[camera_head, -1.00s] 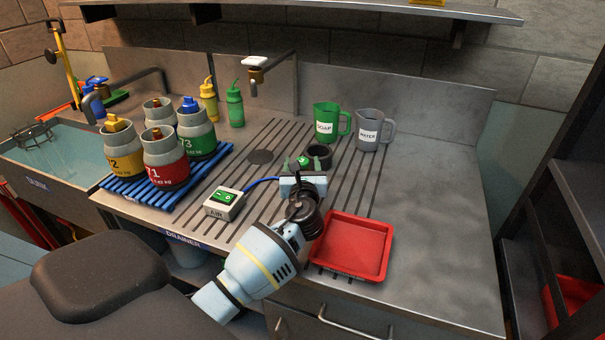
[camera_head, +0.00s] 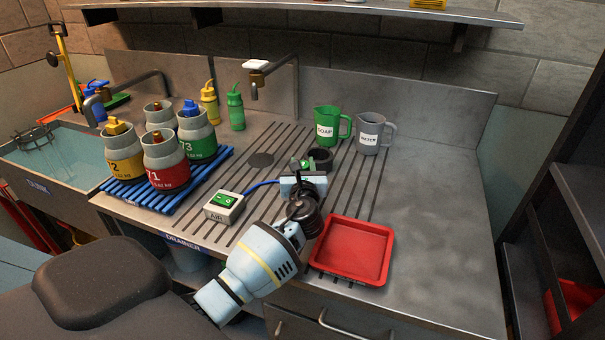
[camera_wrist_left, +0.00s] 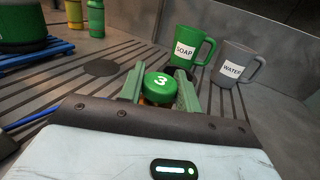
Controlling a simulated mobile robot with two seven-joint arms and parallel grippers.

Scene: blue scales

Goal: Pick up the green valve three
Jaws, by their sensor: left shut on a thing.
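The green valve three (camera_wrist_left: 160,86) has a round green cap with a white 3. In the left wrist view it sits between the green fingers of my left gripper (camera_wrist_left: 160,90), which is shut on it. In the head view a bit of the green valve (camera_head: 304,164) shows just beyond the gripper body, near a dark round holder (camera_head: 320,158). My left gripper (camera_head: 306,170) is over the grooved drainer. I cannot tell whether the valve is clear of the surface. My right gripper is not in view.
A green soap jug (camera_head: 328,128) and a grey water jug (camera_head: 370,138) stand behind. A red tray (camera_head: 352,250) lies at the front right. The air switch box (camera_head: 224,205) is to the left. Several cylinders stand on a blue rack (camera_head: 140,192). The right counter is clear.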

